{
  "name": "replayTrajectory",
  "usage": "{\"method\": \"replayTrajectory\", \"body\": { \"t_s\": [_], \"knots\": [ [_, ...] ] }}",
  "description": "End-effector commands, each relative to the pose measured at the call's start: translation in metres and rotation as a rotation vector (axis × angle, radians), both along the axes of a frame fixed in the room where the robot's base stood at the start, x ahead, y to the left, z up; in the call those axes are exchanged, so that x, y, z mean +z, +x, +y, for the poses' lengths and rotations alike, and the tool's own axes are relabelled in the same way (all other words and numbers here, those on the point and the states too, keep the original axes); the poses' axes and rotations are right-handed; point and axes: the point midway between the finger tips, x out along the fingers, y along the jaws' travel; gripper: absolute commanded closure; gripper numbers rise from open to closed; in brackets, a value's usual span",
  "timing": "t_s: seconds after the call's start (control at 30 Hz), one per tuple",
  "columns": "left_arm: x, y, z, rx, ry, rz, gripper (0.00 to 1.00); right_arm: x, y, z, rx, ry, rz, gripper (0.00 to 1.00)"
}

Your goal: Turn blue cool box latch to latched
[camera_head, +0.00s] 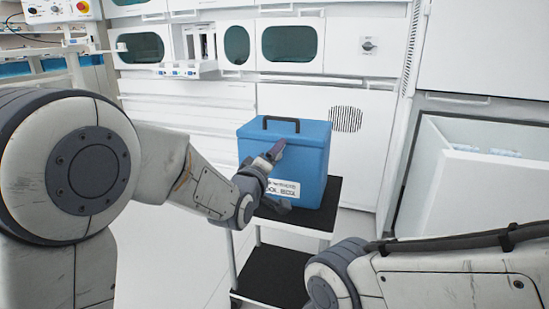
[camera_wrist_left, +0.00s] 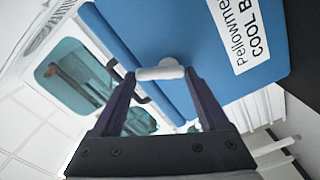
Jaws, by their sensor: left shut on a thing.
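The blue cool box (camera_head: 312,165) stands upright with its lid down on a black-topped cart. It has a black carry handle on top and a white label on its front. In the left wrist view the box (camera_wrist_left: 180,32) fills the upper right. The latch (camera_wrist_left: 160,72) shows there as a pale rounded bar on the box front, near the lid seam. My left gripper (camera_wrist_left: 158,76) is shut on the latch, one dark finger at each end. In the head view my left gripper (camera_head: 277,151) is at the upper front of the box and hides the latch. My right gripper is out of view.
The cart (camera_head: 275,275) has a lower black shelf. White cabinets with oval windows (camera_head: 290,43) line the wall behind. An open white bin (camera_head: 470,185) stands at the right. Open floor lies left of the cart.

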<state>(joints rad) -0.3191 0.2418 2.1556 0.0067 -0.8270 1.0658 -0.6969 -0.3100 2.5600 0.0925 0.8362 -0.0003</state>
Motion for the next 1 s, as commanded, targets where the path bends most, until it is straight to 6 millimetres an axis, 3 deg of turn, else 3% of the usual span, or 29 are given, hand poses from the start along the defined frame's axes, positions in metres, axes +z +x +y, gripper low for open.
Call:
{"method": "replayTrajectory", "body": {
  "t_s": [0.5,1.0],
  "knots": [
    [-0.0008,0.0015,0.0056,0.002,-0.38,0.125,0.78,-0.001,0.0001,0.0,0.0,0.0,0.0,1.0],
    [-0.0014,0.0018,0.0067,0.001,-0.491,0.162,0.78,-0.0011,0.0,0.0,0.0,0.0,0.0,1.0]
  ]
}}
